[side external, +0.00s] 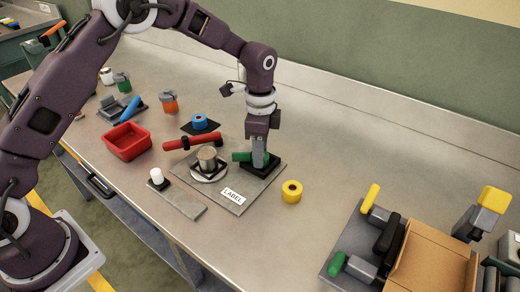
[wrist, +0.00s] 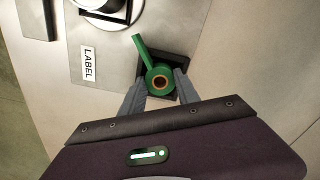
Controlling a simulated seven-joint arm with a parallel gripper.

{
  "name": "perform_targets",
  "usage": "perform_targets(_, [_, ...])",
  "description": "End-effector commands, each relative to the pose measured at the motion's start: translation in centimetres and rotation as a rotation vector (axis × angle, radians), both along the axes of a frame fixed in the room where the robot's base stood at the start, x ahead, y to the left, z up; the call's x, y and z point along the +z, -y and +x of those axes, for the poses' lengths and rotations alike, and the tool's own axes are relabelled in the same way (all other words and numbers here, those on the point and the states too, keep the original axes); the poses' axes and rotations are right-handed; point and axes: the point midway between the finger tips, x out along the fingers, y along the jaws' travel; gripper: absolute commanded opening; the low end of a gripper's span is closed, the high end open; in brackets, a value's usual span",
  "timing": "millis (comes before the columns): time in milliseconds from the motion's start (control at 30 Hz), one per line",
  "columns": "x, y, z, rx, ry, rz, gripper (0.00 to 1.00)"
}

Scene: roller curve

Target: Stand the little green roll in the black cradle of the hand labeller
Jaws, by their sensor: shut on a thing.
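My gripper (wrist: 159,90) is shut on the roll, one grey finger on each side. The square black cradle (side external: 249,170) sits on the grey plate of the hand labeller (side external: 212,197); its dark rim also shows around the roll in the wrist view (wrist: 180,61). The roll is upright over the cradle, within its outline; whether it touches the cradle floor is hidden. In the side view my fingers cover most of the roll.
Left of the cradle, a beige-topped round piece (side external: 208,154) stands on a white disc, with a red handle (side external: 192,141) behind it. A yellow roll (side external: 291,191) lies to the right and a blue roll (side external: 199,121) behind. A red bin (side external: 127,141) is farther left. A cardboard box (side external: 432,264) is front right.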

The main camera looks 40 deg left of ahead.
Motion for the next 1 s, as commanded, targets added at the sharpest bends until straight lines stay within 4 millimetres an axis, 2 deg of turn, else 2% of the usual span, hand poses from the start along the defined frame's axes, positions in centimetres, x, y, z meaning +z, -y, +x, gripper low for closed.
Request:
perform_targets(200, [0.01,0.0,0.0,0.0,0.0,0.0,0.0])
perform_targets(233, [0.01,0.0,0.0,0.0,0.0,0.0,0.42])
perform_targets(333, [0.01,0.0,0.0,0.0,0.0,0.0,0.61])
perform_targets(567, [0.01,0.0,-0.01,0.0,0.0,0.0,0.63])
perform_targets(667, [0.0,0.0,-0.01,0.0,0.0,0.0,0.81])
perform_targets(1000, [0.25,0.0,0.01,0.0,0.0,0.0,0.81])
